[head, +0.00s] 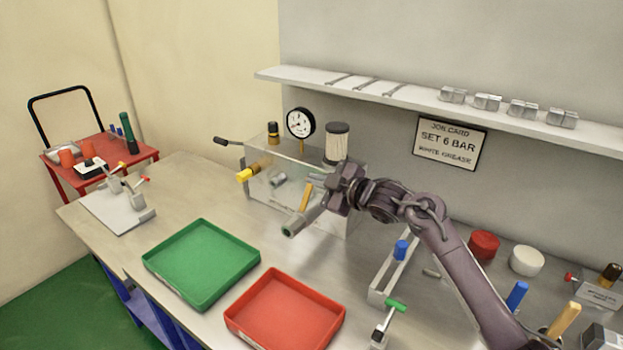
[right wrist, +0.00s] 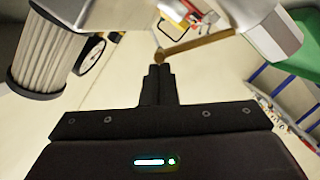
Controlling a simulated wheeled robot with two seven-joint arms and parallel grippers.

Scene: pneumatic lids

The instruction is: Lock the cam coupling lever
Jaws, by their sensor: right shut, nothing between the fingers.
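The cam coupling (head: 301,222) is a grey cylinder with a dark green end, sticking out from the front of the clear-walled unit (head: 262,196) at the back of the bench. Its tan lever (head: 305,198) stands up from it at a slant. In the right wrist view the lever (right wrist: 205,44) runs from the coupling (right wrist: 262,22) to a rounded end close to the fingertips. My right gripper (head: 315,180) is shut and empty, its tips beside the lever end; I cannot tell whether they touch. My left gripper is not in view.
A pressure gauge (head: 300,122) and a ribbed filter (head: 337,142) stand on the unit close to my right gripper. A green tray (head: 202,264) and a red tray (head: 285,312) lie in front. A wall shelf (head: 400,95) runs above. Bare bench shows left of the unit.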

